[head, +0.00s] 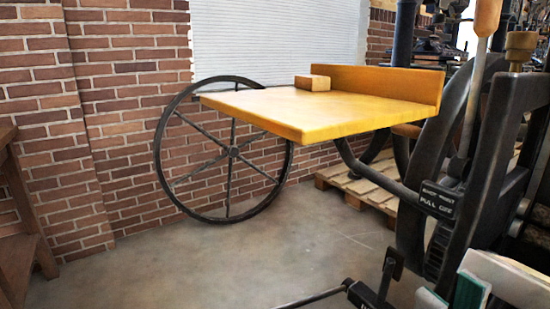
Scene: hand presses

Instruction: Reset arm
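A tall lever arm (472,95) with a worn wooden handle (487,16) stands nearly upright at the right of the head view. It rises from the dark hand press (490,165) beside a black label plate (437,199) with white print that appears to include "PULL OFF". My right gripper is not clearly distinguishable from the dark press parts at the lower right. I cannot see it on the lever, and its fingers cannot be read. My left gripper is out of view.
A yellow wooden feed table (325,112) carrying a small wood block (312,82) juts left from the press. A spoked wheel (233,151) stands below it. A pallet (363,190) lies behind. Wooden furniture (17,220) is at far left. Floor at front left is clear.

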